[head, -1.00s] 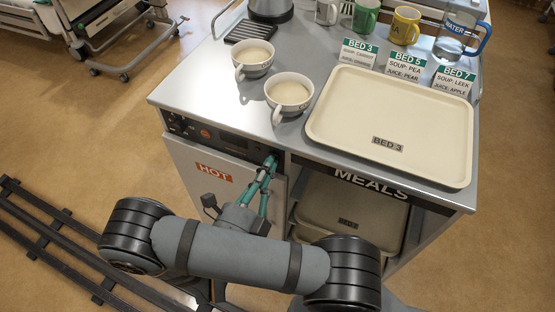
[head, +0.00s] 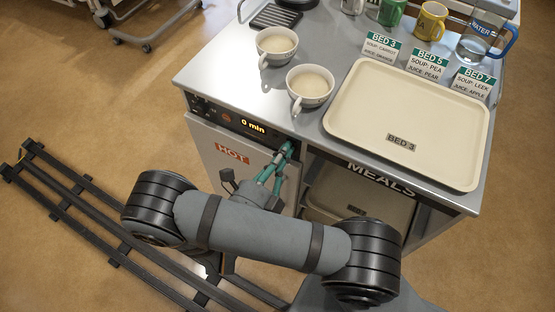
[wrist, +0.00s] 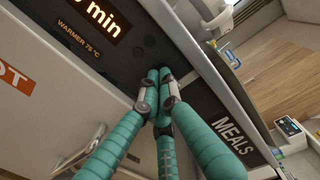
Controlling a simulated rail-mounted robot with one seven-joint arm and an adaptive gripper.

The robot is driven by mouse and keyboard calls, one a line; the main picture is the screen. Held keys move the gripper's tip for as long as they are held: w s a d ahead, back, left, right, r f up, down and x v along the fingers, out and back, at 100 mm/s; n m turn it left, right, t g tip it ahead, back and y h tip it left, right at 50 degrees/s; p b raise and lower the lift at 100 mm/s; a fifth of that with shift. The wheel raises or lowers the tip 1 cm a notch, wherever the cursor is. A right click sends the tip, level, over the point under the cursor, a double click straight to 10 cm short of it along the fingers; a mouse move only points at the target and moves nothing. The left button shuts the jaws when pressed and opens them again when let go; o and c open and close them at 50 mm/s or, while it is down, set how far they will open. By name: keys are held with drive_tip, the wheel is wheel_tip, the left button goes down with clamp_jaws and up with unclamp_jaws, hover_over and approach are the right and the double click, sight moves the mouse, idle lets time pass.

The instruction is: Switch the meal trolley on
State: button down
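The meal trolley (head: 196,79) has a control panel (head: 211,112) along its front upper edge. Its display (head: 252,127) is lit and reads "0 min"; the wrist view shows the lit display (wrist: 88,22) with "WARMER 75 °C" below it. My gripper (head: 287,150) is at the right end of this panel. In the wrist view my gripper (wrist: 159,74) has its teal fingers together, with nothing seen between them. Whatever lies under the tips is hidden, and contact cannot be told.
Two soup cups (head: 310,86) and a large beige tray (head: 455,150) marked BED 3 sit on top. Bed cards (head: 427,67), mugs (head: 431,22) and a water jug (head: 487,35) stand behind. The HOT door (head: 215,170) has a handle (wrist: 80,150). Rails (head: 75,215) cross the floor.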

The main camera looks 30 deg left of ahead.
drive_tip(key=s, duration=1.4)
drive_tip(key=shift+r+b, duration=0.2)
drive_tip(key=shift+b, duration=0.15)
